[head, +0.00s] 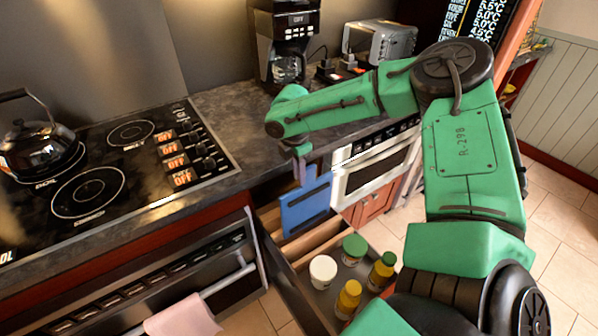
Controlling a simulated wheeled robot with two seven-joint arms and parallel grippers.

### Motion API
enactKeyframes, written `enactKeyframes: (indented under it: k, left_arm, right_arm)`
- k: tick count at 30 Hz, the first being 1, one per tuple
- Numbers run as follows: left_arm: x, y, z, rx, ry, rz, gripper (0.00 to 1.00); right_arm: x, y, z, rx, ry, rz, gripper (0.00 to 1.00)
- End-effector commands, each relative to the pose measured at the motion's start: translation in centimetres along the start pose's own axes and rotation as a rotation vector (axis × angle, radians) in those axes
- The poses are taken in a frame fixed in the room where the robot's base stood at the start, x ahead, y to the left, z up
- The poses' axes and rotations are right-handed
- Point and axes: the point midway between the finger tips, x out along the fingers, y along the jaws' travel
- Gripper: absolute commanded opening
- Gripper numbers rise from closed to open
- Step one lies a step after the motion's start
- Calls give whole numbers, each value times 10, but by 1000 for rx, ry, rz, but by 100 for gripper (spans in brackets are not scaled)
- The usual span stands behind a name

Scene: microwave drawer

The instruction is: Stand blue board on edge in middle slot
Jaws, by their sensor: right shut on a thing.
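The blue board (305,208) hangs upright above the back of the open drawer (310,305). My right gripper (304,172) is shut on the board's upper part, and the arm reaches over from the right. The board's lower edge is close to the wooden dividers (318,240) of the drawer. I cannot tell whether the edge is inside a slot or just above it, and the middle slot is partly hidden by the board. My left gripper is not in view.
A white jar (323,270), a green-lidded jar (354,248) and yellow bottles (348,297) stand in the drawer's front. The stove (100,185) with a kettle (40,150) is left. A white microwave (375,170) sits behind right. A coffee maker (285,45) stands on the counter.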

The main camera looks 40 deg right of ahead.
Motion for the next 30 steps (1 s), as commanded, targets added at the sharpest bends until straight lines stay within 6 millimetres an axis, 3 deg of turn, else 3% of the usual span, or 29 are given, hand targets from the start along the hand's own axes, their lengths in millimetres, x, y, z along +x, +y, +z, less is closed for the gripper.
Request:
enactKeyframes:
  k: [6, 17, 30]
  left_arm:
    - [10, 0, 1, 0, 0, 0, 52]
    - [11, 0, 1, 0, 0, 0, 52]
    - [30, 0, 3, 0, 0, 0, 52]
  right_arm:
    - [14, 0, -2, 0, 0, 2, 0]
    - [16, 0, -2, -1, 0, 2, 0]
    - [43, 0, -4, -1, 0, 2, 0]
